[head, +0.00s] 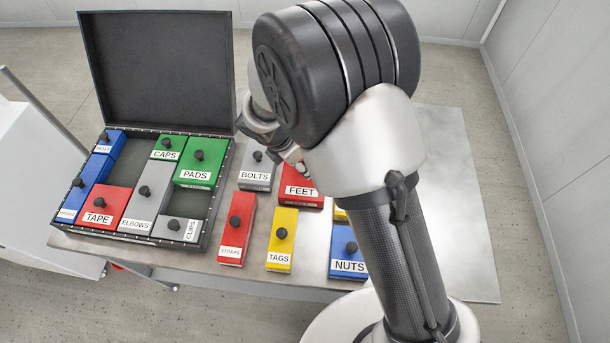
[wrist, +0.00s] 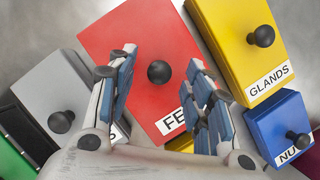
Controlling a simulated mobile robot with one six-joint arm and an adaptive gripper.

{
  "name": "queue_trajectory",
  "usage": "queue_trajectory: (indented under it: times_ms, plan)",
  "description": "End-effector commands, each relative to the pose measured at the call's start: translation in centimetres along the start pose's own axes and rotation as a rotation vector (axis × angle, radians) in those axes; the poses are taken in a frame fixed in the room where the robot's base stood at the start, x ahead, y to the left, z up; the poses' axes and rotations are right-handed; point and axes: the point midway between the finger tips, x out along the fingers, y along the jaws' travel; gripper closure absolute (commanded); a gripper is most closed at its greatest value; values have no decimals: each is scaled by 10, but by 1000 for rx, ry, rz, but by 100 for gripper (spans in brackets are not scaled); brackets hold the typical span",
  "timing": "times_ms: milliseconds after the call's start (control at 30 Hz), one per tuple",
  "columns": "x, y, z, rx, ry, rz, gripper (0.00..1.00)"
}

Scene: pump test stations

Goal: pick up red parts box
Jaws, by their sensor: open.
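The red box labelled FEET (head: 313,202) lies on the metal table in the head view, partly hidden behind my arm. In the wrist view the red box (wrist: 112,48) fills the middle, its black knob (wrist: 159,71) on top. My gripper (wrist: 161,60) is open, one finger on each side of the knob in the picture; nothing is held. I cannot tell how far above the knob the fingertips are. In the head view my gripper (head: 296,158) is above the FEET box. Other red boxes are STRAPS (head: 235,241) on the table and TAPE (head: 112,200) in the case.
Grey BOLTS (head: 254,181), yellow TAGS (head: 280,256) and blue NUTS (head: 346,268) stand close by. Yellow GLANDS (wrist: 230,25) is right of the red box in the wrist view. An open black case (head: 160,65) holds several boxes at left. The table's right side (head: 465,200) is clear.

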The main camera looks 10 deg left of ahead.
Motion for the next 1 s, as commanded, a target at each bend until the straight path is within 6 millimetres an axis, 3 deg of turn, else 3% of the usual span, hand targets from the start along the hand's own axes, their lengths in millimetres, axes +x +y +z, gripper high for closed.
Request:
queue_trajectory:
  times_ms: [67,300,1000]
  plan:
    - [9,0,-1,0,1,1,53]
    - [8,0,0,0,1,2,55]
    - [8,0,0,0,1,1,100]
